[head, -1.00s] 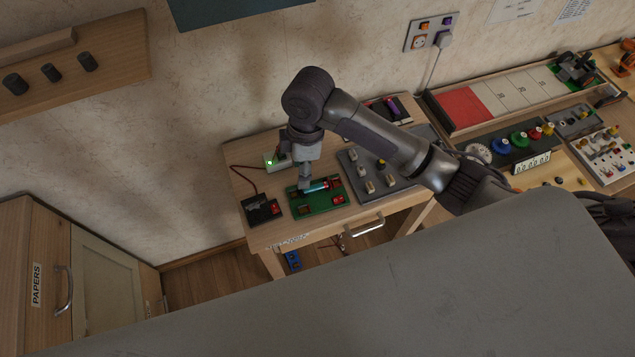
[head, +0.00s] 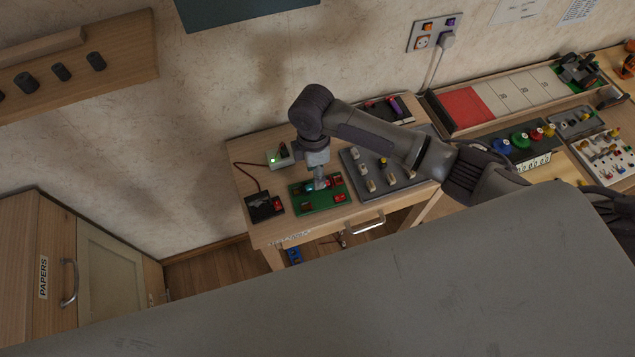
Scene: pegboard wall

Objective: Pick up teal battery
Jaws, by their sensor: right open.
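The teal battery (head: 309,188) lies on the green board (head: 309,206) on the small wooden table. My right gripper (head: 320,185) points down over the middle of the battery and hides part of it. Its jaws are open; whether the fingertips straddle or touch the battery is too small to tell. Red parts show on the board beside and below the fingers. My left gripper is not in view.
A black device with a red part (head: 264,206) sits left of the board, with a red cable. A grey panel with several switches (head: 368,186) sits close on the right. A white box with a green light (head: 280,157) stands behind. A grey surface (head: 330,285) fills the foreground.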

